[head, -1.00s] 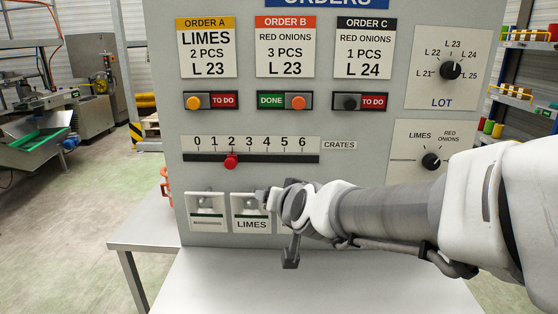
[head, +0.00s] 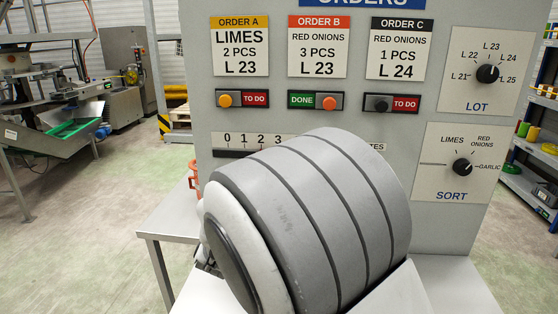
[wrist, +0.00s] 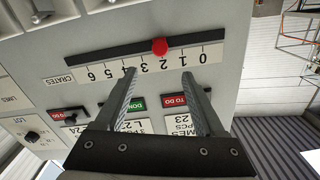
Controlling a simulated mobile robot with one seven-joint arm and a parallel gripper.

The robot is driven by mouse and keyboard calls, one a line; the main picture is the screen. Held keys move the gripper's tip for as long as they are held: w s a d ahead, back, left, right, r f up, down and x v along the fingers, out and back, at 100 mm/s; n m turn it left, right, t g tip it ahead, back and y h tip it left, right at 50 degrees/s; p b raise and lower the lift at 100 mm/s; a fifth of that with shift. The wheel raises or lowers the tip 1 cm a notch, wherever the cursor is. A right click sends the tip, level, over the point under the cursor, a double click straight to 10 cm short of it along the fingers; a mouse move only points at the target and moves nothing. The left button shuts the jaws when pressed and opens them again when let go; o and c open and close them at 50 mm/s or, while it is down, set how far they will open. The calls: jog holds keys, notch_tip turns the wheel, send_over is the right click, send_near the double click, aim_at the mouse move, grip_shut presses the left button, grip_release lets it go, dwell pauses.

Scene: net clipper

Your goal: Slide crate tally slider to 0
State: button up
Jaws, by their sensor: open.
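The red tally slider knob (wrist: 160,46) sits on its black track at about the 2 mark. The wrist view shows the crate scale (wrist: 145,66) upside down, with 0 at the right and 6 at the left. My gripper (wrist: 158,74) is open and empty, its two fingers pointing at the panel. The knob lies beyond the fingertips, roughly in line with the gap between them, and looks apart from them. In the head view my arm hides the knob and my gripper; only the low-number end of the scale (head: 252,139) shows.
The order panel (head: 424,150) stands on a pale table (head: 172,222). Order switches (head: 316,102), the lot dial (head: 487,74) and the sort dial (head: 462,167) sit around the slider. An orange object (head: 193,176) is by the panel's left edge.

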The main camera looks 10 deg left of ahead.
jog(key=w, duration=0.4)
jog(key=w+p, duration=0.1)
jog(key=w, duration=0.9)
jog(key=shift+w+a+p, duration=0.15)
jog(key=shift+a+p, duration=0.15)
jog(key=shift+a, duration=0.1)
grip_shut()
dwell(0.6)
